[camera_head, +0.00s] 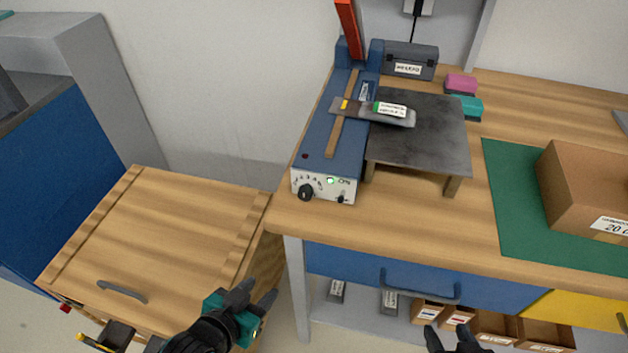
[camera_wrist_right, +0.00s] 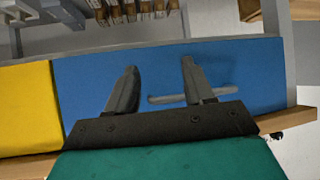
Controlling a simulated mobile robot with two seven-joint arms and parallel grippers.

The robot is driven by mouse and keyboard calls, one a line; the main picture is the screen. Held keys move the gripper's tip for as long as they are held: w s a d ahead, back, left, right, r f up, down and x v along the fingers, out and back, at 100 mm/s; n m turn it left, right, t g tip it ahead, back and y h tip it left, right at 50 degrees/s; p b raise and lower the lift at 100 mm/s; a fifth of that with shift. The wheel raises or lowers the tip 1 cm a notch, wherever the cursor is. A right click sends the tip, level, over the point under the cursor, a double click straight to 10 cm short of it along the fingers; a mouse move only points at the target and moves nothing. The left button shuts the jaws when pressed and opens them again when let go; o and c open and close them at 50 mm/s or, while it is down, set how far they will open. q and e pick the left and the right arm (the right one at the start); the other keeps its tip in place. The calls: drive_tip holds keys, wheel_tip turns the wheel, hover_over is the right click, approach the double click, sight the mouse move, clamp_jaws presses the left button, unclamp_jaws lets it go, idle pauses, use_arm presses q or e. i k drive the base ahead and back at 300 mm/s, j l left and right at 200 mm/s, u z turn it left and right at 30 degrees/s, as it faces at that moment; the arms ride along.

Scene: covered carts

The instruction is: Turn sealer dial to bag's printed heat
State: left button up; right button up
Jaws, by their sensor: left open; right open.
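The blue heat sealer (camera_head: 333,125) stands at the left end of the wooden bench with its red-orange lever raised. Its pale front panel has a black dial (camera_head: 305,192) with a scale of marks, a lit green light and a small switch. The marks are too small to read. The grey bag (camera_head: 398,118) lies across the sealing bar and the dark plate, with a white and green label whose print I cannot read. My left gripper (camera_head: 256,296) is open and empty, below and left of the dial. My right gripper (camera_head: 452,335) is open; it also shows in the right wrist view (camera_wrist_right: 160,85), empty before the blue drawer.
A wooden-topped covered cart (camera_head: 160,240) stands left of the bench. A dark plate (camera_head: 425,130) on legs adjoins the sealer. A cardboard box (camera_head: 590,190) sits on a green mat (camera_head: 510,205). The blue drawer (camera_head: 350,268) has a protruding handle; small boxes sit below.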

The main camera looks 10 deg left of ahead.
sight(305, 192)
drive_tip(key=k+j+u, duration=0.5)
drive_tip(key=k+j, duration=0.2)
drive_tip(key=j, duration=0.1)
